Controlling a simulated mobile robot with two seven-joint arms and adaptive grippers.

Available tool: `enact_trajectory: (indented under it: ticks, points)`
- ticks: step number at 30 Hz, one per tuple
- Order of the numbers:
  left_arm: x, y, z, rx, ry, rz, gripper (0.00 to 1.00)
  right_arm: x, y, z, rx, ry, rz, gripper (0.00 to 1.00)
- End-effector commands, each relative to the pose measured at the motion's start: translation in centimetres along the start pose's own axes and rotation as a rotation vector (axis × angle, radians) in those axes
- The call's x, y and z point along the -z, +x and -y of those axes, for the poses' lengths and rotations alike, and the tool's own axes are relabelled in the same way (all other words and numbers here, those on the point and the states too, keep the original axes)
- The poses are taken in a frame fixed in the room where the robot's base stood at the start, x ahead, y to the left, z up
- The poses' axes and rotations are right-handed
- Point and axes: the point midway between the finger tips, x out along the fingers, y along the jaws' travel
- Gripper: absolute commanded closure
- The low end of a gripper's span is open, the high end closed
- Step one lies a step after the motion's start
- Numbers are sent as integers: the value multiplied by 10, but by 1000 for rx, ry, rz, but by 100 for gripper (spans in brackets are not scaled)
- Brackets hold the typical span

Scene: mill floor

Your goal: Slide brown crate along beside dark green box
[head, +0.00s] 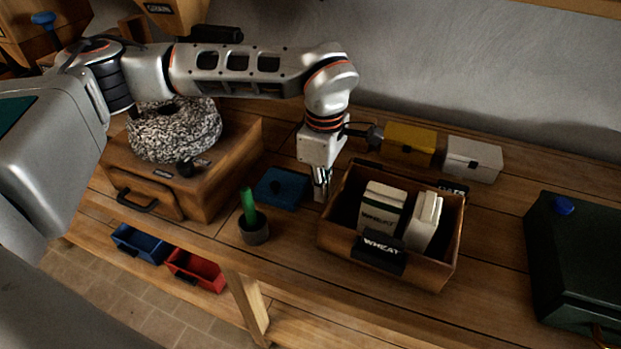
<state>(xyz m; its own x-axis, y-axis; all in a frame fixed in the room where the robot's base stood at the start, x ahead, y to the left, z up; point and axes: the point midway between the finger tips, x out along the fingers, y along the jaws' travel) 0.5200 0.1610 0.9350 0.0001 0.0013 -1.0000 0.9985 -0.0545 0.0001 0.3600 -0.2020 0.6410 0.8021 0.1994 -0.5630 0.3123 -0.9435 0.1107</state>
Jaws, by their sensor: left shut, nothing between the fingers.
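The brown crate (335,243) is an open wooden box on the workbench, with a dark "WHEAT" label on its front and several pale packets inside. The dark green box (577,262) stands at the right edge of the head view, partly cut off, with a blue knob on top. Bare bench separates it from the crate. My left gripper (321,194) points down, shut and empty, close beside the crate's left wall. I cannot tell whether its fingertips touch the crate. My right gripper is out of view.
A yellow box (409,143) and a white box (473,159) stand behind the crate. Left of my gripper are a flat blue box (282,187), a dark cup with a green stick (254,230) and a wooden mill (190,184). Blue and red bins sit below.

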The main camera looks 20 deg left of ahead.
Motion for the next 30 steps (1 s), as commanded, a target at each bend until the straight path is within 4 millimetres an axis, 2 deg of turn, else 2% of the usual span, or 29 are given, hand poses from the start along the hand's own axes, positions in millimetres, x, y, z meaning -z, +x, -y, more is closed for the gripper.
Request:
enact_trajectory:
  ticks: [4,17,20,30]
  points:
    - [-10,0,0,0,0,1,100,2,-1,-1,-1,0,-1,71]
    - [-14,0,0,0,0,1,100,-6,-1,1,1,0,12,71]
    - [-27,0,0,0,3,1,100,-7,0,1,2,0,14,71]
    - [-108,0,0,0,6,1,100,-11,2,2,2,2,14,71]
